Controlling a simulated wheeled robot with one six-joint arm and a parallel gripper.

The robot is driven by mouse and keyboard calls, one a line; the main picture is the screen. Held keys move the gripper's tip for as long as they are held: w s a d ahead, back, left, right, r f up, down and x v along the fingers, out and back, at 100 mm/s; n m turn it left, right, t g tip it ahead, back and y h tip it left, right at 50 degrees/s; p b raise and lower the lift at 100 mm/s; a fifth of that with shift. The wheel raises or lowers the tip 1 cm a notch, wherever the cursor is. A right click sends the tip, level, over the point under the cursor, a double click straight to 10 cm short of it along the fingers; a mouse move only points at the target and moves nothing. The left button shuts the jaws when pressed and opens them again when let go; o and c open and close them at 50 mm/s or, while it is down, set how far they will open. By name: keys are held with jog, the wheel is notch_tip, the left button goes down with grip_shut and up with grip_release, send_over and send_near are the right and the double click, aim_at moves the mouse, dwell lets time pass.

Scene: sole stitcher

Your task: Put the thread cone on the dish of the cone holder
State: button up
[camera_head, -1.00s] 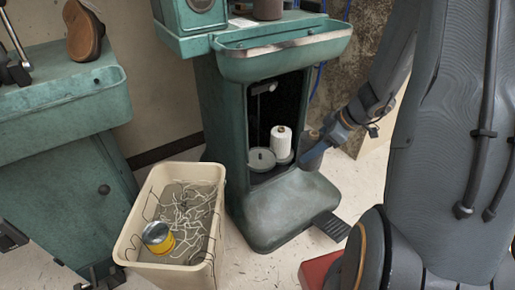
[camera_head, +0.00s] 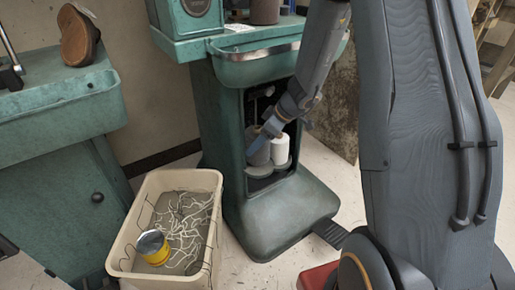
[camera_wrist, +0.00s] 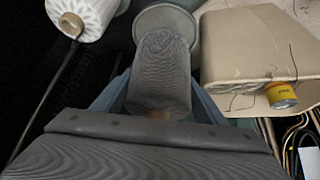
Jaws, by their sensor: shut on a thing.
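A dark grey thread cone (camera_head: 258,152) is in my gripper (camera_head: 268,137), inside the open front of the green machine stand. My gripper is shut on it near its top. In the wrist view, the same cone (camera_wrist: 160,65) points away from my gripper (camera_wrist: 157,112). The pale grey dish (camera_wrist: 181,22) of the cone holder shows just past the cone's far end, partly hidden by it. In the head view, the dish (camera_head: 258,171) is below the cone. I cannot tell whether the cone touches it.
A white thread cone (camera_head: 281,149) stands close to the right of the grey one. It also shows in the wrist view (camera_wrist: 88,14). The cavity's walls and a thin rod surround the holder. A cream bin (camera_head: 211,183) with thread scraps and a yellow tin (camera_head: 153,249) stands at the front left.

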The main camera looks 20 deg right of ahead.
jog(key=shift+f+b, duration=0.4)
jog(key=shift+f, duration=1)
jog(key=shift+f, duration=0.1)
jog(key=o, duration=1.2)
jog(key=shift+o, duration=0.2)
